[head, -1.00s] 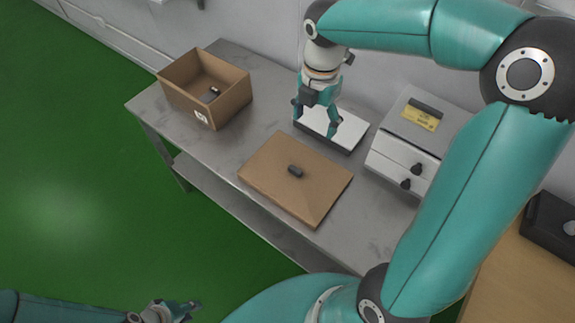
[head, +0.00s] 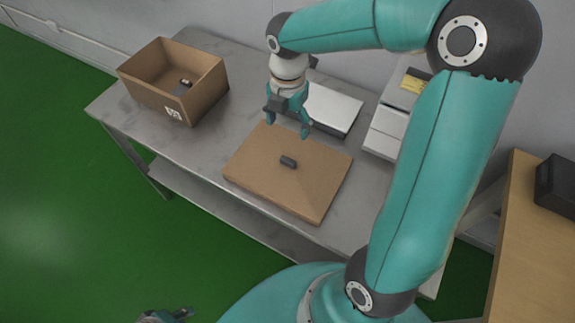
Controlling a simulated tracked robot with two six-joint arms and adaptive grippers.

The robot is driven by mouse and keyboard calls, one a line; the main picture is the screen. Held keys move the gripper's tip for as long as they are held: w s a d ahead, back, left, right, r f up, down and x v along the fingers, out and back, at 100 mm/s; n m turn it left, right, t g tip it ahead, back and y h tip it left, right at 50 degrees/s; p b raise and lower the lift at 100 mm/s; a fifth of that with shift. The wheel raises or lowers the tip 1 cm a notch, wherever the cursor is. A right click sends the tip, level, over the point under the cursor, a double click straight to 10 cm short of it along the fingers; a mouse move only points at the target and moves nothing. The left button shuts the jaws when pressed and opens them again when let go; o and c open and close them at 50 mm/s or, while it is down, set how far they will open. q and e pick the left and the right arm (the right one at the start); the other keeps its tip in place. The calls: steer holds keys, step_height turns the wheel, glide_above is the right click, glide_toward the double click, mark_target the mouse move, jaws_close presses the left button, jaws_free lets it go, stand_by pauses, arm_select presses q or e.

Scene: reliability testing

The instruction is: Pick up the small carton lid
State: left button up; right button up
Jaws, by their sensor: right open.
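The carton lid (head: 262,171) is a flat brown square with a small dark handle (head: 288,161) in its middle. It lies on the grey metal table. My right gripper (head: 288,127) is open and empty, pointing down above the lid's far edge, apart from the handle. The open brown carton (head: 150,97) stands on the table to the left, with a small dark object inside. My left gripper (head: 166,316) shows only in part at the bottom edge, low over the green floor; its jaws are not clear.
A white flat-topped box (head: 333,108) lies behind the lid, and a white drawer unit (head: 385,128) stands to its right, partly hidden by my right arm. The metal table (head: 213,150) has bare room between carton and lid. A wooden table (head: 535,255) stands at right.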

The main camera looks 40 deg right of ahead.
glide_above(289, 158)
steer(key=f, duration=0.7)
steer(key=shift+w+d, duration=0.1)
steer(key=shift+w, duration=0.2)
steer(key=f, duration=0.4)
steer(key=shift+s+f, duration=0.3)
steer(key=shift+s, duration=0.1)
steer(key=shift+f, duration=0.45)
steer(key=shift+w, duration=0.1)
steer(key=c, duration=1.2)
